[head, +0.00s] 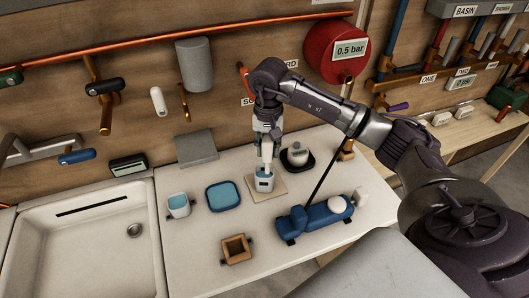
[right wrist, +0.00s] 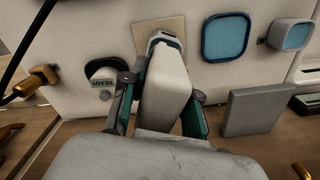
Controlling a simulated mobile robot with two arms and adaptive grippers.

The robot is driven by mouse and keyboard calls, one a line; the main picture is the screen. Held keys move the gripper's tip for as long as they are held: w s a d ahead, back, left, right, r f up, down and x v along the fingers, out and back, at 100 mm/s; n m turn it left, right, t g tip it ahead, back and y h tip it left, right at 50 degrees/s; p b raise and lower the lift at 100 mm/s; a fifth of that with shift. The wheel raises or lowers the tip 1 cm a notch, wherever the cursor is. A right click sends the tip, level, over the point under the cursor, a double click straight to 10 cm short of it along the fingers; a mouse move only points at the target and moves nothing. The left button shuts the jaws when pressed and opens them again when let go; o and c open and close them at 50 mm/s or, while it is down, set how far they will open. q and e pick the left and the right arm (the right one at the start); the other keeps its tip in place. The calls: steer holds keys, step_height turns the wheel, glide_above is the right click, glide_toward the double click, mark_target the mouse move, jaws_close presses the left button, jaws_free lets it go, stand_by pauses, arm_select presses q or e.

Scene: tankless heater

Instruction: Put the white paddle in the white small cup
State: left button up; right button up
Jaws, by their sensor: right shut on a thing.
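My right gripper (head: 265,148) points down over the worktop. In the right wrist view, its green-padded fingers (right wrist: 165,105) are shut on a long white block, which looks like the white paddle (right wrist: 166,88). The paddle's lower end meets a small white piece with a dark blue band (head: 263,183) over a beige square board (head: 280,187). I cannot tell whether this piece is part of the paddle or separate. A small whitish cup with a light blue inside (head: 178,207) stands to the left, apart from the gripper. My left gripper is not in view.
A blue square tray (head: 236,198) lies between cup and board. A wooden box (head: 236,249), a blue device with a white knob (head: 322,214) and a black dish (head: 297,163) surround the board. A sink (head: 85,240) is at left. A grey slab (head: 196,148) stands behind.

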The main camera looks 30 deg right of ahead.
mark_target(265, 160)
steer(key=shift+w+a+f, duration=0.1)
steer(key=shift+w+f, duration=0.3)
steer(key=shift+w, duration=0.2)
step_height(265, 160, down, 3)
steer(key=shift+f+p, duration=0.1)
steer(key=shift+p, duration=0.9)
steer(key=shift+f, duration=0.35)
steer(key=shift+f+b, duration=0.6)
steer(key=shift+b, duration=0.1)
steer(key=shift+f, duration=0.1)
steer(key=o, duration=1)
